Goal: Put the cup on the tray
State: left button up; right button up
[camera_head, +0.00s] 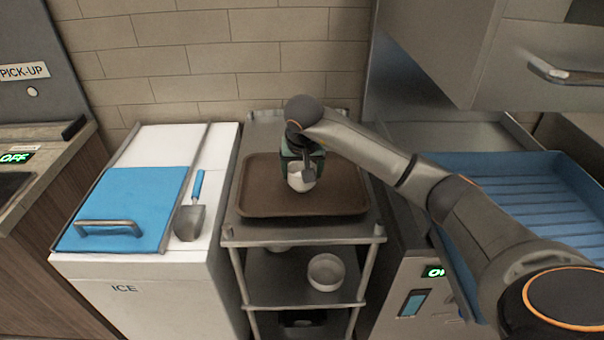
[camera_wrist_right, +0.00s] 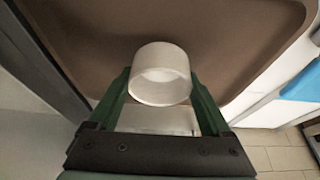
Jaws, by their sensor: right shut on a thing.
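The white cup (camera_head: 299,182) is held over the brown tray (camera_head: 262,204), near its middle, in the head view. My right gripper (camera_head: 304,167) comes in from the right and is shut on the cup. In the right wrist view the cup (camera_wrist_right: 160,88) sits between the green fingers of my right gripper (camera_wrist_right: 161,84), with the brown tray (camera_wrist_right: 225,45) behind it. I cannot tell whether the cup's base touches the tray. My left gripper is not in view.
The tray lies on top of a metal cart (camera_head: 300,231) with a bowl (camera_head: 325,272) on a lower shelf. An ice chest (camera_head: 150,285) with a blue lid (camera_head: 125,205) and a scoop (camera_head: 190,215) stands left. A blue bin (camera_head: 560,190) is right. A steel cabinet (camera_head: 470,50) overhangs at upper right.

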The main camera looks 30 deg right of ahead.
jog(key=shift+f, duration=0.6)
jog(key=shift+f, duration=0.2)
jog(key=o, duration=1.2)
jog(key=shift+s+a+r, duration=0.1)
jog(key=shift+r, duration=0.55)
jog(key=v, duration=1.1)
